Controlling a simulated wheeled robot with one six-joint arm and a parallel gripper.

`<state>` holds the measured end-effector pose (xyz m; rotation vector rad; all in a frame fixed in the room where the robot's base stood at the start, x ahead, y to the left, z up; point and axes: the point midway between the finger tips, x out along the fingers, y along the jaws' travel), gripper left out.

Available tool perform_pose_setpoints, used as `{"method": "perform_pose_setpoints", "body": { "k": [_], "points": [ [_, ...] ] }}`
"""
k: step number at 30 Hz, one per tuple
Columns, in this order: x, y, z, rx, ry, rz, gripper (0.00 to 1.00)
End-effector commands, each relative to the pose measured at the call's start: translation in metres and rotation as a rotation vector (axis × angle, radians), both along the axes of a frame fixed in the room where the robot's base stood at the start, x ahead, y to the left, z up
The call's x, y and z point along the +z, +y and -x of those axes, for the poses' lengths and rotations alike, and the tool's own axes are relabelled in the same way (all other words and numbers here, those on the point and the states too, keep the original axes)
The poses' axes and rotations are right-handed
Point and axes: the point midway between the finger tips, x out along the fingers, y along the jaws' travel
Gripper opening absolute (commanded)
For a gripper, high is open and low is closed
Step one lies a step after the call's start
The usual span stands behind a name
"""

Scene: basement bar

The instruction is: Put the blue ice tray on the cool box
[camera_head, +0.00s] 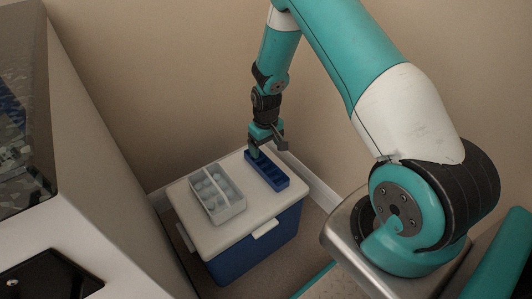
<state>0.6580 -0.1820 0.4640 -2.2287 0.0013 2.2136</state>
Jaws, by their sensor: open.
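The blue ice tray (268,172) lies flat on the white lid of the cool box (212,235), near the lid's right side. The cool box has a blue body and a white lid. My gripper (267,147) is open and sits just above the far end of the tray. From this view I cannot tell whether a finger still touches the tray. The arm hides part of the tray's far end.
A white cabinet (110,190) stands close on the left. A beige wall (180,80) is behind the cool box.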

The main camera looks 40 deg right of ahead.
Motion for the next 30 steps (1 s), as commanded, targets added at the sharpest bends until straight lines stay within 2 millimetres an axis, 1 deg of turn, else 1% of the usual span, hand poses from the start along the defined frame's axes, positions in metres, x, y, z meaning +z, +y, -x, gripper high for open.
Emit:
{"method": "perform_pose_setpoints", "body": {
  "k": [1, 5, 8, 11, 12, 14, 15, 17, 18, 20, 21, 23, 24, 25, 27, 30],
  "points": [
    [0.011, 0.0, 0.0, 0.0, -0.001, 0.0, 0.85],
    [0.022, 0.001, 0.0, 0.001, 0.0, -0.001, 0.85],
    [0.04, 0.011, -0.002, 0.016, -0.011, -0.012, 0.85],
    [0.08, 0.038, -0.001, 0.056, -0.034, -0.046, 0.85],
    [0.102, 0.054, 0.003, 0.079, -0.044, -0.066, 0.85],
    [0.138, 0.08, 0.013, 0.122, -0.06, -0.1, 0.85],
    [0.161, 0.099, 0.023, 0.155, -0.069, -0.125, 0.85],
    [0.195, 0.125, 0.043, 0.205, -0.08, -0.161, 0.85],
    [0.215, 0.141, 0.058, 0.241, -0.086, -0.183, 0.85],
    [0.244, 0.164, 0.085, 0.297, -0.094, -0.218, 0.85],
    [0.261, 0.177, 0.104, 0.336, -0.098, -0.239, 0.85],
    [0.282, 0.193, 0.135, 0.392, -0.103, -0.267, 0.85],
    [0.294, 0.202, 0.155, 0.429, -0.105, -0.284, 0.85],
    [0.301, 0.208, 0.17, 0.455, -0.106, -0.295, 0.85],
    [0.314, 0.217, 0.201, 0.51, -0.108, -0.316, 0.85],
    [0.325, 0.224, 0.234, 0.57, -0.107, -0.337, 0.85]
  ]
}}
